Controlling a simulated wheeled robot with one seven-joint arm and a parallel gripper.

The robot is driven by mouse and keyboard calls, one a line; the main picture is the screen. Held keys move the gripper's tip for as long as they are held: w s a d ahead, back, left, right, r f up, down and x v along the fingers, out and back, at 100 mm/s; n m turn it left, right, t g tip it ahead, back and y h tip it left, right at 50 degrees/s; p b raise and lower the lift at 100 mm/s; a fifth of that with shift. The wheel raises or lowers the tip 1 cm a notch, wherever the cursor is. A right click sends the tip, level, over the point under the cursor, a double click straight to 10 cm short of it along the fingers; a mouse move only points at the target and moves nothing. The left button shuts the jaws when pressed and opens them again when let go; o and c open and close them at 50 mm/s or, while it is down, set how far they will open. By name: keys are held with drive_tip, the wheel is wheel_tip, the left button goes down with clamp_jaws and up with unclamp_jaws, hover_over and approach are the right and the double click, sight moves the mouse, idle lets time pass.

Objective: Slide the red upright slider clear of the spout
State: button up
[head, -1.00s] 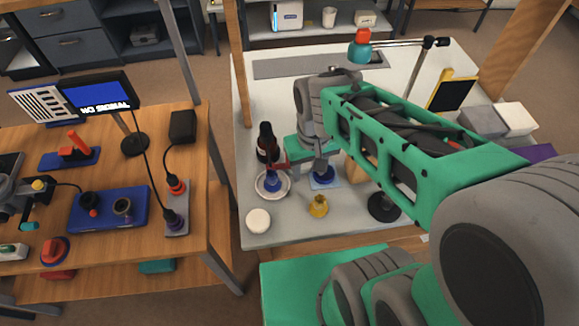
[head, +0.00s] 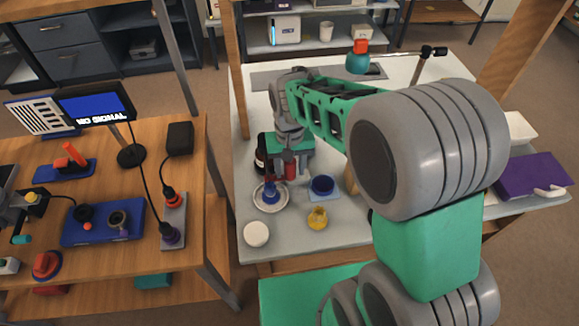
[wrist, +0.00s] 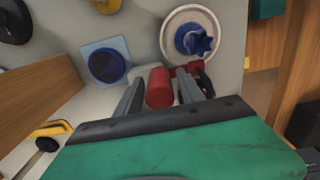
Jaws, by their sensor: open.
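A red upright cylinder (wrist: 159,88) stands between my gripper's two fingers in the wrist view. It looks like the red slider, and it shows partly in the head view (head: 291,169). My gripper (wrist: 160,76) is open around it, with the fingers to its left and right. Whether either finger touches it I cannot tell. A smaller red and black part (wrist: 201,74) sits by the right finger. A dark bottle (head: 262,158) stands beside my gripper in the head view. I cannot make out the spout clearly; my gripper hides part of this area.
A white dish with a blue star-shaped knob (head: 270,196) and a blue cup (head: 322,185) on a pale square lie close in front. A yellow piece (head: 317,218) and a white disc (head: 256,234) lie nearer the table's front edge. A wooden bench (head: 190,137) stands left.

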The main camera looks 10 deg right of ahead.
clamp_jaws()
idle(0.5)
idle(0.9)
